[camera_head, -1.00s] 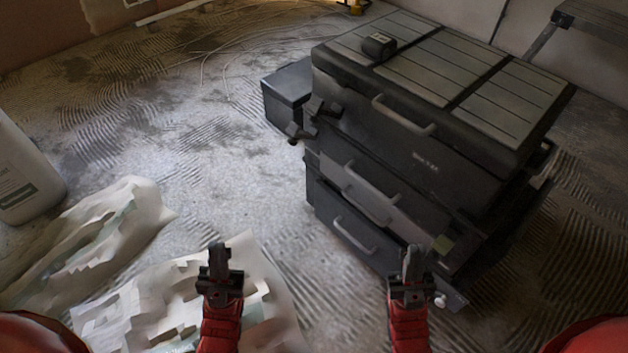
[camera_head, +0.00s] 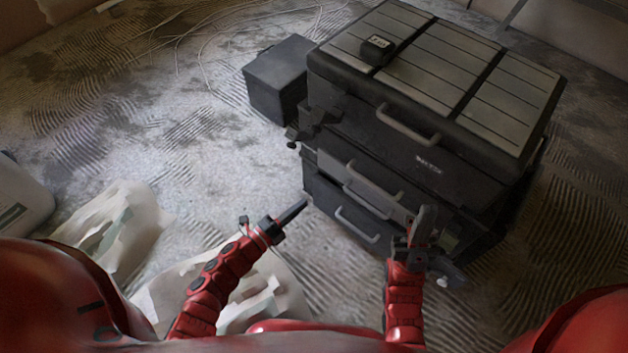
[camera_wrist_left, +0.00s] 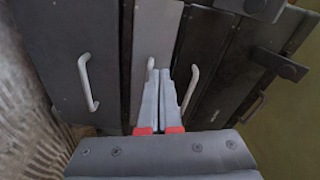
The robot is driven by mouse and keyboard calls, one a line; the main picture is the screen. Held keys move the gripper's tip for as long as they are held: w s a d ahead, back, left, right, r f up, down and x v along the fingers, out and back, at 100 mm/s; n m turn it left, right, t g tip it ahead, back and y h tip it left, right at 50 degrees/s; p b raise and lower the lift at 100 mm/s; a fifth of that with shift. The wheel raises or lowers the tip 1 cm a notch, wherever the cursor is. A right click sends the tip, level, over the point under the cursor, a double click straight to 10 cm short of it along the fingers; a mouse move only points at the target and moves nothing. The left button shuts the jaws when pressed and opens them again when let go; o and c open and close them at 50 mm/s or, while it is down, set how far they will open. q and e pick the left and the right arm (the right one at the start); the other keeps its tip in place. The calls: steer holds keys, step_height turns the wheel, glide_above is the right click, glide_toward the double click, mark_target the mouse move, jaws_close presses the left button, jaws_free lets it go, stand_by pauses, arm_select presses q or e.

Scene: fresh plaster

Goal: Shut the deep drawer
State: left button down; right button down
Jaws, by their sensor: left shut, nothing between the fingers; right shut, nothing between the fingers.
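A black tool chest (camera_head: 470,170) with stacked drawers stands at the right in the head view. A long handle (camera_head: 408,125) is on its upper front. Lower down are a grey drawer front (camera_head: 330,163) and a black bottom drawer (camera_head: 322,195) with a handle (camera_head: 357,225). I cannot tell which drawer is the deep one or how far it is out. My left gripper (camera_head: 303,206) is shut and empty, pointing at the chest's lower left. In the left wrist view its fingers (camera_wrist_left: 166,75) point at the drawer fronts; contact is unclear. My right gripper (camera_head: 428,212) is shut and empty, before the chest's lower right.
A dark box (camera_head: 277,78) stands against the chest's left side. A small black object (camera_head: 377,50) lies on the chest's top. Crumpled pale sheets (camera_head: 120,225) and a white container (camera_head: 22,200) are at the left. The floor left of the chest is mostly clear.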

arm_select(q)
steer(key=w+a+f+m+g+y+p, duration=0.1)
steer(key=a+f+m+g+y, duration=0.15)
steer(key=a+f, duration=0.35)
steer(key=b, duration=0.4)
glide_toward(319, 181)
steer(key=shift+n+t+y, duration=0.35)
steer(key=shift+t+y, duration=0.1)
steer(key=w+d+f, duration=0.1)
steer(key=d, duration=0.1)
steer(key=w+d+f, duration=0.1)
steer(key=w+f, duration=0.1)
steer(key=shift+w+d+f, duration=0.15)
steer(key=shift+w+d, duration=0.2)
steer(key=shift+d, duration=0.05)
steer(key=shift+w+d, duration=0.3)
steer(key=shift+w, duration=0.05)
steer(key=shift+w+d+b, duration=0.3)
steer(key=shift+w+d, duration=0.1)
steer(key=shift+w, duration=0.15)
steer(key=shift+w+d+b, duration=0.25)
steer(key=shift+w+d, duration=0.15)
steer(key=shift+w, duration=0.35)
steer(key=shift+d+r, duration=0.1)
steer(key=shift+r, duration=0.2)
